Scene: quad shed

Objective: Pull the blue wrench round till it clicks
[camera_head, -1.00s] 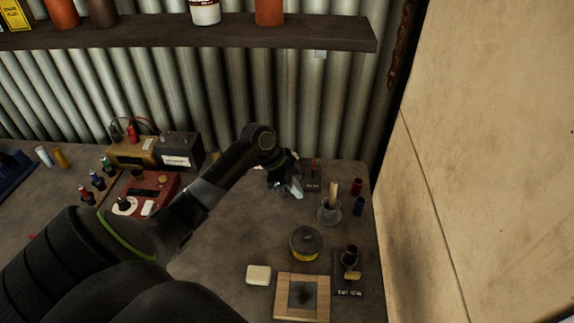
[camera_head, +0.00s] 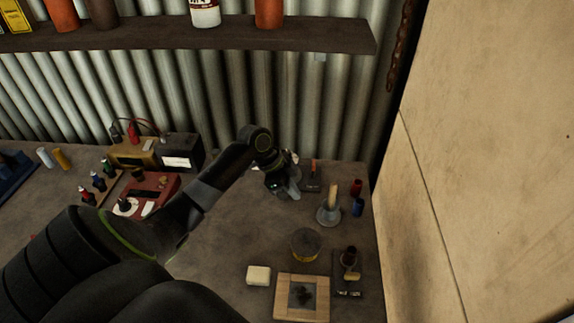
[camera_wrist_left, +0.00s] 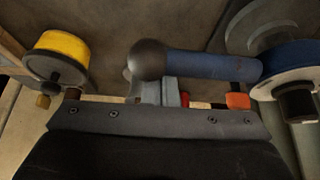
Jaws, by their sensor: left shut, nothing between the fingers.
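My left gripper (camera_head: 293,190) is at the back of the bench, left of a small dark plate with an orange upright piece (camera_head: 313,168). In the left wrist view, the grey fingertips (camera_wrist_left: 155,90) are closed with nothing between them. Just beyond them lies a blue bar with a dark round knob at its left end, which looks like the blue wrench (camera_wrist_left: 210,65). I cannot tell whether the fingers touch it. In the head view the wrench is not discernible; the gripper may hide it. My right gripper is not in view.
A grey pot with a wooden handle (camera_head: 329,212), a round tin (camera_head: 305,244), a pale block (camera_head: 258,276) and a wood-framed plate (camera_head: 317,311) stand in front. Red and blue small cylinders (camera_head: 357,206) are at the right. A shelf (camera_head: 190,36) runs above.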

